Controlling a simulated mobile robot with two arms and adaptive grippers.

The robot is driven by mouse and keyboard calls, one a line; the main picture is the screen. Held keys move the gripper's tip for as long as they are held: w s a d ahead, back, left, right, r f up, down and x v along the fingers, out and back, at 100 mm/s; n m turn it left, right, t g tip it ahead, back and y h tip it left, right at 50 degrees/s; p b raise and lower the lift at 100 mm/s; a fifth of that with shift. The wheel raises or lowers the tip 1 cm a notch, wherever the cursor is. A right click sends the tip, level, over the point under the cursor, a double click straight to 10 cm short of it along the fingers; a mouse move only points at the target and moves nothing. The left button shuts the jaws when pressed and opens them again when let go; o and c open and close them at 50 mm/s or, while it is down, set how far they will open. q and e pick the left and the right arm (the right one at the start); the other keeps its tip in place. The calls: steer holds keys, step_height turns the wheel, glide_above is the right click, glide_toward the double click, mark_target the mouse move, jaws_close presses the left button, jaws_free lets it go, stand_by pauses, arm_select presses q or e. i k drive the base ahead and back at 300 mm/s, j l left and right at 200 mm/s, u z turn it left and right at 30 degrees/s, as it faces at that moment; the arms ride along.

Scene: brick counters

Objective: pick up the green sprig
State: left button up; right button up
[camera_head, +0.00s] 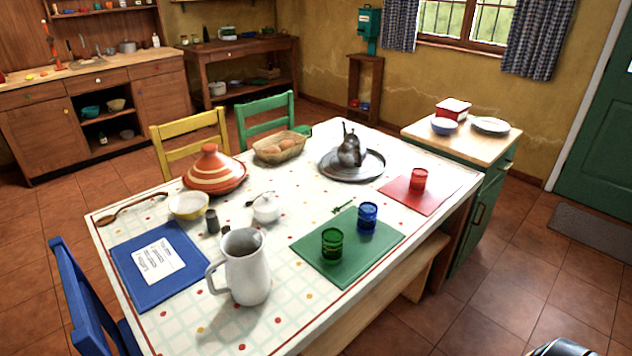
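The green sprig (342,208) is small and thin. It lies flat on the table by the far left edge of the green placemat (305,246). I cannot tell whether it touches the mat. A blue glass (367,218) stands on the mat just to the right of the sprig. A green glass (332,244) stands on the mat, nearer to me. Neither of my grippers shows in the head view. Only a small metallic part, which looks like my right arm, shows at the bottom right edge.
A white pitcher (247,268) stands near the table's front. A white sugar bowl (266,208) with a spoon is left of the sprig. Behind are a bread basket (281,148) and a teapot (350,150) on a tray. The patterned cloth around the sprig's far side is clear.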

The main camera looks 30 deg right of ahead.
mark_target(337, 208)
steer(key=i+l+z, duration=0.15)
steer(key=z, duration=0.25)
steer(key=i+l+z, duration=0.15)
steer(key=z, duration=0.2)
steer(key=i+l+z, duration=0.1)
steer(key=z, duration=0.3)
steer(key=i, duration=0.05)
